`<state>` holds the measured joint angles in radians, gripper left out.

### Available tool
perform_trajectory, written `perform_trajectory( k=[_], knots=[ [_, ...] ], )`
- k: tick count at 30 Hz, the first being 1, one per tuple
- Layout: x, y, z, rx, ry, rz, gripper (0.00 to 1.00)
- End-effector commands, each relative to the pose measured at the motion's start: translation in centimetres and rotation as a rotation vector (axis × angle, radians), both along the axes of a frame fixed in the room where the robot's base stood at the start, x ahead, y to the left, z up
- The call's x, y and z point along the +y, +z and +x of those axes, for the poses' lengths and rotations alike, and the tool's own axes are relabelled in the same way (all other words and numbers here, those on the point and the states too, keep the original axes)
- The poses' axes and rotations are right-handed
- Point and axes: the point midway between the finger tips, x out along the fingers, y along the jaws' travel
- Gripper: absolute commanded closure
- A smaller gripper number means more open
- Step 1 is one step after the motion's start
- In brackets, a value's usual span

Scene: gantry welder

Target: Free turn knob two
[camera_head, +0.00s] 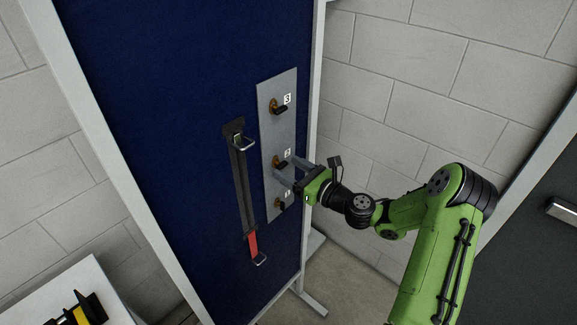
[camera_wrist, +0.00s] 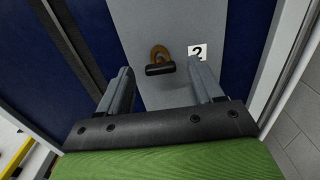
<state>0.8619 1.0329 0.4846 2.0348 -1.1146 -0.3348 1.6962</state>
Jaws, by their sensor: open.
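Knob two, a black bar handle on a brass-coloured base (camera_wrist: 160,66), sits beside the label "2" (camera_wrist: 197,52) on a grey metal plate (camera_head: 277,90). In the wrist view its bar lies roughly level. It also shows in the head view (camera_head: 279,162), just left of my gripper. My gripper (camera_head: 283,168) is open, with its fingers pointing toward the plate. In the wrist view the two fingers (camera_wrist: 160,82) stand apart, one on each side below the knob, with nothing between them. I cannot tell whether a fingertip touches the plate.
Knob three (camera_head: 279,107) is above and knob one (camera_head: 279,203) below on the same plate. A dark strap with a red end (camera_head: 252,243) and metal handles hangs left of the plate on the blue board (camera_head: 180,110). A white table (camera_head: 75,290) stands at lower left.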

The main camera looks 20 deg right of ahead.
Motion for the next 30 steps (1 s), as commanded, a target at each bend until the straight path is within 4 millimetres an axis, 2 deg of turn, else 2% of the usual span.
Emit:
perform_trajectory(
  k=[3, 11, 21, 22, 30],
  knots=[
    [0.59, 0.09, 0.83, -0.001, 0.000, 0.001, 0.34],
    [0.64, 0.00, 0.95, 0.001, -0.001, 0.001, 0.36],
    [0.61, 0.00, 0.93, 0.000, 0.000, 0.000, 0.88],
    [0.61, 0.00, 0.93, 0.000, 0.000, 0.000, 0.90],
    [0.62, -0.05, 0.91, -0.018, 0.000, -0.027, 0.90]
  ],
)
